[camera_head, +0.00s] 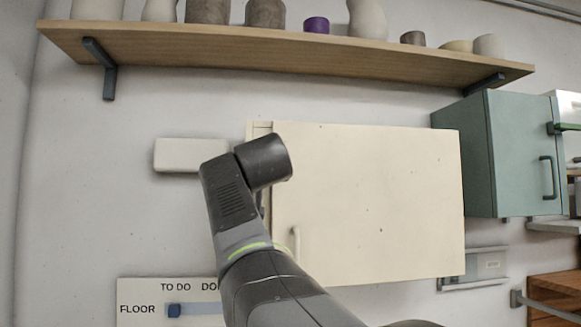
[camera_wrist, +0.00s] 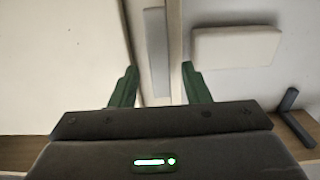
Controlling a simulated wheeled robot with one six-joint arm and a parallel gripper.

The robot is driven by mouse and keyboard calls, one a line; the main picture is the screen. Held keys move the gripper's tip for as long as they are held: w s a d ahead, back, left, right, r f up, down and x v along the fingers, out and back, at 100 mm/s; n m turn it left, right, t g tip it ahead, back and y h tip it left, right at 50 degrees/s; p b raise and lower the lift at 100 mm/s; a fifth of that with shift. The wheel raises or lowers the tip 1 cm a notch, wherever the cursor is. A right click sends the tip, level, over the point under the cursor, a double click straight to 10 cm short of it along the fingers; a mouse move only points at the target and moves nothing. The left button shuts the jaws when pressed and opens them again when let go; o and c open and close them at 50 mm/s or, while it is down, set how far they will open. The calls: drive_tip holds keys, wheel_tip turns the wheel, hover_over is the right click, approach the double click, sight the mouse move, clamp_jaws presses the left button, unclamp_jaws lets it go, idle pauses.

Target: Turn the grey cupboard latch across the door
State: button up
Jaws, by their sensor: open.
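The cream cupboard door (camera_head: 370,200) is shut and has a pale handle (camera_head: 296,242) at its lower left. In the wrist view the grey latch (camera_wrist: 155,50) is a flat bar lying lengthwise along the narrow cupboard frame, beside the door (camera_wrist: 60,60) and not across it. My gripper (camera_wrist: 159,80) is open, with one green finger on each side of the latch's near end. I cannot tell whether either finger touches it. In the head view my arm hides my gripper and most of the latch.
A pale box (camera_wrist: 236,46) is on the wall beside the cupboard; it also shows in the head view (camera_head: 185,155). A wooden shelf (camera_head: 300,52) with several pots runs above. A green cabinet (camera_head: 490,150) hangs at right. A labelled board (camera_head: 140,290) is at lower left.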

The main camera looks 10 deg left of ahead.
drive_tip(key=shift+w+a, duration=0.1)
drive_tip(key=shift+w, duration=0.4)
clamp_jaws()
